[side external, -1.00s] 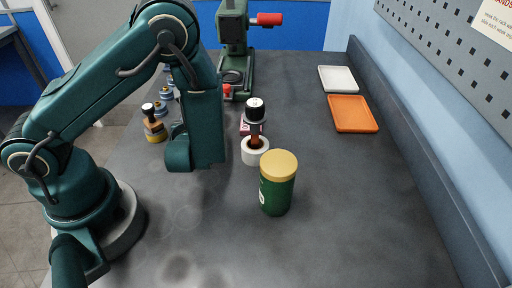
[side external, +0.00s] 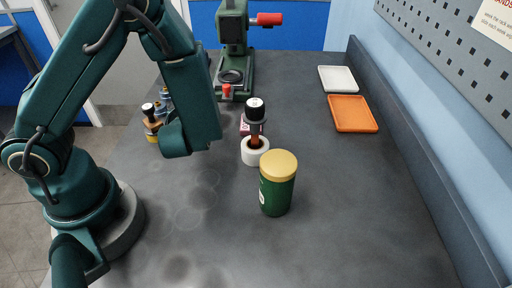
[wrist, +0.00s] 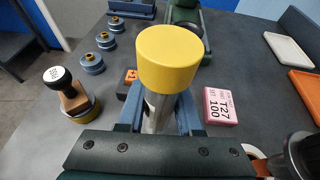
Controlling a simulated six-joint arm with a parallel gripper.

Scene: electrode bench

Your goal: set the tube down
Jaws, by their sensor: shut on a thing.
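In the wrist view my gripper (wrist: 160,118) is shut on the tube (wrist: 165,65), a silver-grey cylinder with a wide yellow cap. The tube stands between the two blue-grey fingers, its cap nearest the camera. Its lower end is hidden, so I cannot tell whether it touches the bench. In the side view my arm hides both gripper and tube.
A green jar (side external: 277,190) with a yellow lid stands front centre. A black-topped tool (side external: 255,112) stands in a white ring (side external: 255,151), near a pink box (wrist: 219,105). A green press (side external: 234,40) is behind. The right side holds white (side external: 338,79) and orange (side external: 352,113) trays.

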